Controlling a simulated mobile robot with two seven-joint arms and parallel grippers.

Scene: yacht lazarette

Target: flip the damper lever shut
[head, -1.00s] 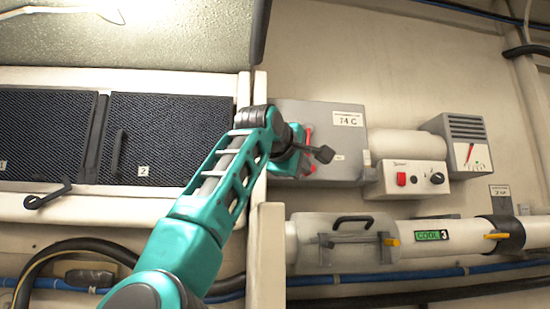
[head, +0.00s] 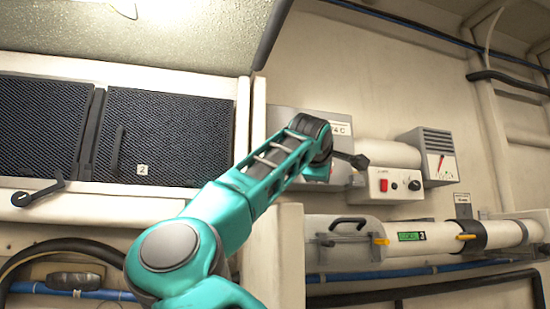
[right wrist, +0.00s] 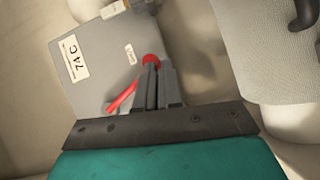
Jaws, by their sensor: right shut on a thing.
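The damper lever has a round red knob (right wrist: 151,60) and shows in the right wrist view, in front of the grey box (right wrist: 95,85) labelled 74 C. My right gripper (right wrist: 158,76) is shut on the lever, with the knob at its fingertips. A red bar (right wrist: 121,99) slants out to the left of the fingers. In the head view my right arm reaches up to the grey box (head: 285,120) and hides the lever and most of the gripper. My left gripper is in neither view.
Right of the box are a control panel (head: 396,184) with a red switch and a grey gauge (head: 438,168). Below runs a white pipe (head: 435,235) with a clear-looking cover and black handle. Dark mesh panels (head: 180,130) fill the left.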

